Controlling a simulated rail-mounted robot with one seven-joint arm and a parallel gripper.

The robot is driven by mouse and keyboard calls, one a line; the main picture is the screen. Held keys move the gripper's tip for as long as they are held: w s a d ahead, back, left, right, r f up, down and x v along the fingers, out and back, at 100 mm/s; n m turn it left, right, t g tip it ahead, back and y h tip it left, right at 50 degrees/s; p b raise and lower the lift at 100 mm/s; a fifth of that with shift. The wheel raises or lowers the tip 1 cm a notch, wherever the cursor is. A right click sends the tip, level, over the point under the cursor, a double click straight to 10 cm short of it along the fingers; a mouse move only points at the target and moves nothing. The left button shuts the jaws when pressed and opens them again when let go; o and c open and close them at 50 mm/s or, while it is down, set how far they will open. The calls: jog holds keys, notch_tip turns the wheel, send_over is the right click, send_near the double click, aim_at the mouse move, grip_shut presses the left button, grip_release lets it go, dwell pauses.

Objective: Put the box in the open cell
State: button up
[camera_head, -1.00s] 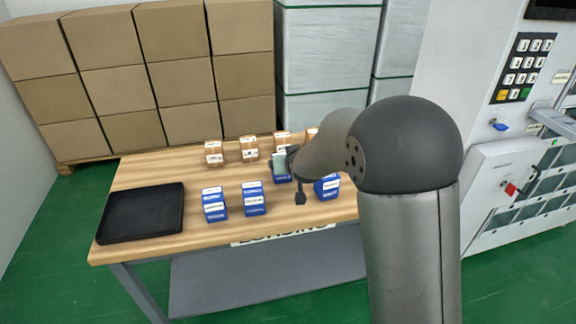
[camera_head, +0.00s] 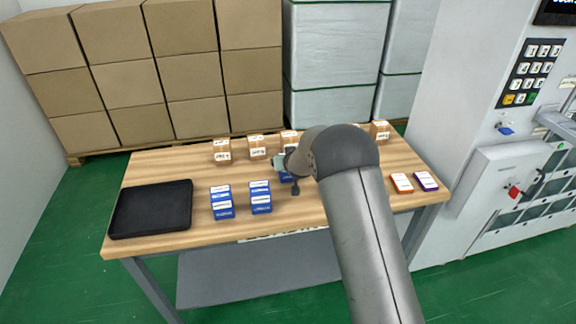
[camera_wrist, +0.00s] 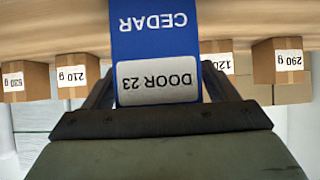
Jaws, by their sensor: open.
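A blue box (camera_wrist: 158,35) with a white label reading "CEDAR, DOOR 23" fills the middle of the wrist view, upside down there. My gripper (camera_wrist: 158,92) is open, with one finger on each side of the box; I cannot tell if they touch it. In the head view my gripper (camera_head: 291,182) is low over the table's middle, and only a little of the blue box (camera_head: 286,178) shows beside it.
Two blue boxes (camera_head: 221,203) (camera_head: 260,198) stand left of my gripper on the wooden table (camera_head: 165,165). A black tray (camera_head: 150,210) lies at the left. Brown weight-labelled boxes (camera_head: 257,147) line the back. An orange box (camera_head: 401,183) and a purple box (camera_head: 425,181) are at the right.

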jog(key=shift+w+f, duration=0.1)
jog(key=c, duration=1.1)
jog(key=shift+c, duration=0.5)
